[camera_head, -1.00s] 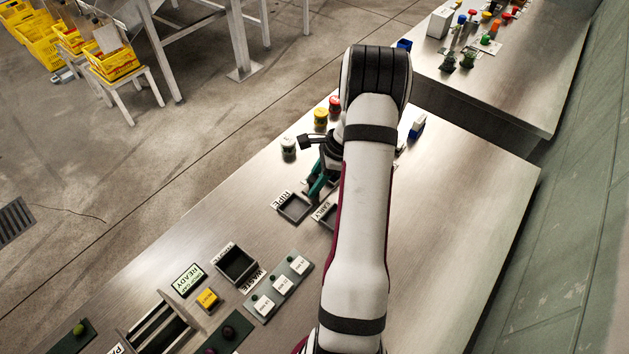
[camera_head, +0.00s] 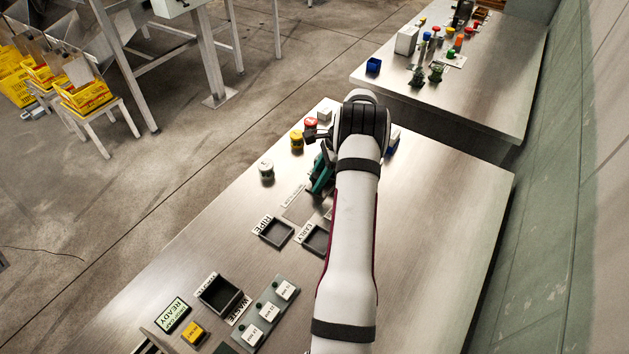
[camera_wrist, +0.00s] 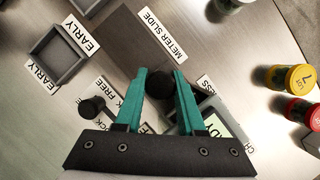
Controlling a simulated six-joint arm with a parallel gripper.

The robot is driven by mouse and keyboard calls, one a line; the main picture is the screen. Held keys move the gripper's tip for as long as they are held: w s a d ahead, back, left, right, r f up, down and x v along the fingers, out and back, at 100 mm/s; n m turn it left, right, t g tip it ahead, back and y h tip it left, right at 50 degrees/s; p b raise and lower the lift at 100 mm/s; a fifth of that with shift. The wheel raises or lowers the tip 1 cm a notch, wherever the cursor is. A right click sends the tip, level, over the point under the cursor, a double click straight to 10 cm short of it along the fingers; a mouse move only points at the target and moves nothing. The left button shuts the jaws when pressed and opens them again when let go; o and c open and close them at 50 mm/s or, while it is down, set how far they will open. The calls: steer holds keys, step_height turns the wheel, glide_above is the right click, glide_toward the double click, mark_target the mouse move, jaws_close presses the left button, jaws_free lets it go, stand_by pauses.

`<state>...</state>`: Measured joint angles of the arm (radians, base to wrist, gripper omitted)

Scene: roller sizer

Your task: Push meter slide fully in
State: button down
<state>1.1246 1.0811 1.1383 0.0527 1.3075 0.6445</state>
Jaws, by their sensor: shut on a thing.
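The meter slide shows in the wrist view as a flat dark plate (camera_wrist: 127,42) beside its "METER SLIDE" label (camera_wrist: 161,34). In the head view the plate and its label (camera_head: 293,195) are partly covered by my arm. My gripper (camera_wrist: 160,75) has teal fingers closed on a round black knob (camera_wrist: 159,84) near the plate's lower end. How the knob joins the plate is hidden by the fingers. In the head view my gripper (camera_head: 320,174) is beyond the ripe and early trays, largely behind my wrist.
The early tray (camera_wrist: 57,58) lies left of the slide in the wrist view. A second black knob (camera_wrist: 91,107) and partly hidden labels are close to the left finger. A yellow jar (camera_wrist: 291,77) and red jar (camera_wrist: 301,111) stand at right. The ripe tray (camera_head: 275,232) is in the head view.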

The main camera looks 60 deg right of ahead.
steer(key=c, duration=0.5)
jaws_free()
steer(key=shift+d+r, duration=0.1)
steer(key=shift+d, duration=0.15)
steer(key=v, duration=1.5)
steer(key=shift+s+r, duration=0.1)
steer(key=shift+r, duration=0.3)
